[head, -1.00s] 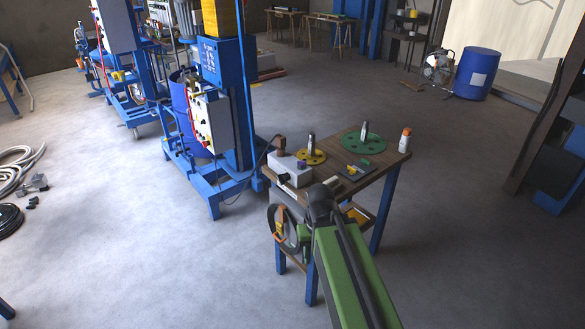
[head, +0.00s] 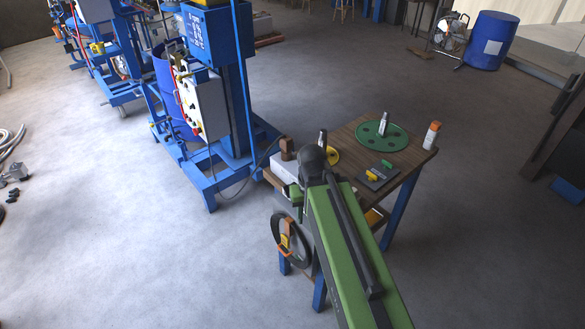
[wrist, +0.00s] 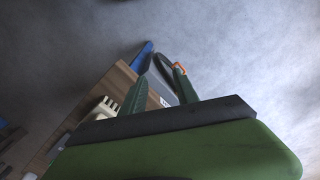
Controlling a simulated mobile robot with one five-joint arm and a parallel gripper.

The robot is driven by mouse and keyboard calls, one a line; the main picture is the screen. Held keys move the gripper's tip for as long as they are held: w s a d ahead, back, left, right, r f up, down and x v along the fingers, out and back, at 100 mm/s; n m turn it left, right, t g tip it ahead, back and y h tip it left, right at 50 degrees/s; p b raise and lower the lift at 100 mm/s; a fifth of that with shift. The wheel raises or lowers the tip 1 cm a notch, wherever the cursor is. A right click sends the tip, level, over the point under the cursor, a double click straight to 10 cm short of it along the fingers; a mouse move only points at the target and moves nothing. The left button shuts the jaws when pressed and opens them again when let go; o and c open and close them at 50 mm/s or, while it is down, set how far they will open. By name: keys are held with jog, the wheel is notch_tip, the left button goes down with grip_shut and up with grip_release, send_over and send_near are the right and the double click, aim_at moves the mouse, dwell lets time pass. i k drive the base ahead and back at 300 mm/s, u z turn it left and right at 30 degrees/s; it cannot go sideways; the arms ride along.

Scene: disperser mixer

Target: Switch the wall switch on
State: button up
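No switch on a wall can be made out in either view. A white box (head: 284,168) with a brown block (head: 287,148) on top stands at the left end of the wooden table; I cannot tell whether it carries the switch. In the wrist view a pale slotted thing (wrist: 105,108) lies at the table's edge. My gripper (wrist: 163,70) is open, its two green fingers apart with nothing held between them. It points down past the table's edge. In the head view my arm hides part of the box and most of the gripper.
The wooden table (head: 350,140) holds a green disc (head: 370,140), a yellow disc (head: 333,156), a dark plate with coloured parts (head: 376,178) and an orange-capped bottle (head: 431,135). A blue mixer (head: 240,90) stands behind.

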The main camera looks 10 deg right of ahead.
aim_at(286, 188)
jog(key=u, duration=0.4)
jog(key=k, duration=1.4)
jog(key=u, duration=1.05)
jog(key=i, duration=1.25)
jog(key=u, duration=0.1)
